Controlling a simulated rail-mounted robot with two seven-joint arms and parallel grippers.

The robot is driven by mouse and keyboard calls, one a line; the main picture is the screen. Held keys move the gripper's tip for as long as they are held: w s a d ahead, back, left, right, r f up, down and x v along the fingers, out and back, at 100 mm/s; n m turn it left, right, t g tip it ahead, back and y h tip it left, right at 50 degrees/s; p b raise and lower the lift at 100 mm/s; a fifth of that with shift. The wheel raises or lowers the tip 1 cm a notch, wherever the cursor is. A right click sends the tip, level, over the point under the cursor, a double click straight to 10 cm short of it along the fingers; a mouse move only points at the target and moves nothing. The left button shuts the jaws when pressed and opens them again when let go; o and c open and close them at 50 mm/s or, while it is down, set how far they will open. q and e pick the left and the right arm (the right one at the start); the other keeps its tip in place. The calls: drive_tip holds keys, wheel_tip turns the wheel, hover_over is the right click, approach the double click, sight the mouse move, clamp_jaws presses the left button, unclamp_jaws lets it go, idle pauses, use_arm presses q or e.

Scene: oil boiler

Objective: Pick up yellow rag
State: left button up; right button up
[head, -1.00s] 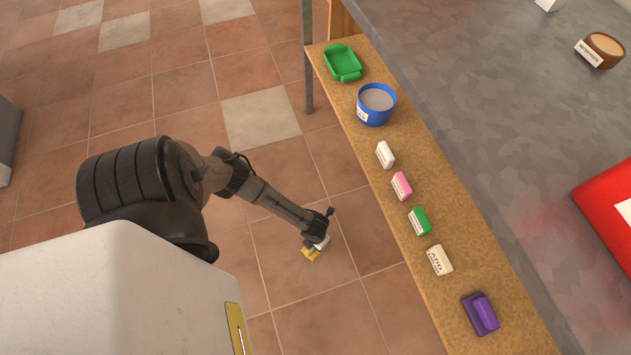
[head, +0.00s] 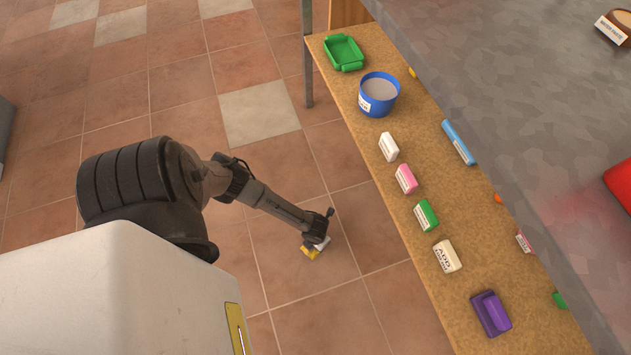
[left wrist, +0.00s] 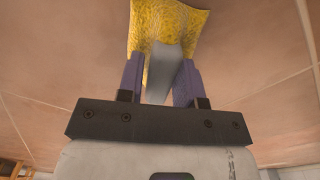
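The yellow rag (head: 310,252) shows as a small patch at the tip of my left arm, low over or on the tiled floor. My left gripper (head: 317,243) is right at it. In the left wrist view the rag (left wrist: 168,22) is wide and creased at the fingertips. The two fingers of my left gripper (left wrist: 158,75) stand apart, with a grey strip between them. I cannot tell whether they press on the rag or only stand around it. My right gripper is not in view.
A wooden shelf (head: 408,228) under the grey metal tabletop (head: 520,90) runs along the right. The floor (head: 300,300) around my left gripper is clear.

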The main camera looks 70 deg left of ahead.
use_arm(q)
clamp_jaws()
drive_tip(key=shift+r+p, duration=0.45)
drive_tip(key=shift+r, duration=0.05)
wheel_tip(320, 180, up, 4)
drive_tip(key=p, duration=0.3)
drive_tip(key=shift+f, duration=0.1)
drive_tip(key=w+d+r+p, duration=0.4)
drive_tip(key=w+d+r, duration=0.2)
drive_tip(key=w+d, duration=0.2)
drive_tip(key=shift+d, duration=0.2)
